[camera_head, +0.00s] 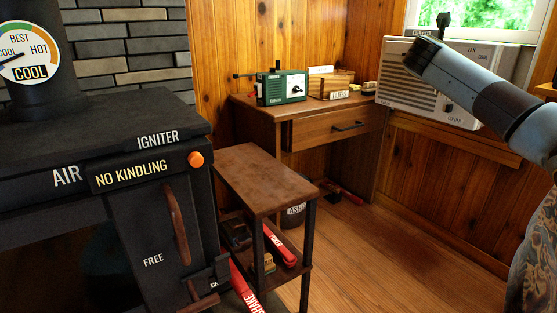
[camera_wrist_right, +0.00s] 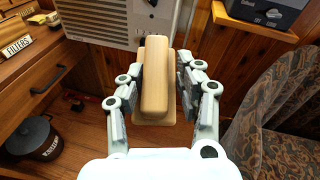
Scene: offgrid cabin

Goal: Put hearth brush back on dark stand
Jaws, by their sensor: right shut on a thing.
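In the right wrist view, my right gripper (camera_wrist_right: 157,88) is shut on a pale wooden block-like piece, which I take for the hearth brush (camera_wrist_right: 155,75). A wider tan part shows beneath it; no bristles can be made out. In the head view my right arm reaches in from the right, before the white cooler, and its fingers and the brush cannot be made out. A dark-legged stand (camera_head: 254,172) with a bare brown top is beside the stove, well left of my arm. Its lower shelf holds dark and red items. My left gripper is not in view.
The black stove (camera_head: 100,135) fills the left. A wooden desk (camera_head: 280,112) with a green radio (camera_head: 283,88) is behind the stand. The white cooler (camera_head: 395,65) is under the window. A patterned chair (camera_wrist_right: 278,120) is at right. The floor between is mostly clear.

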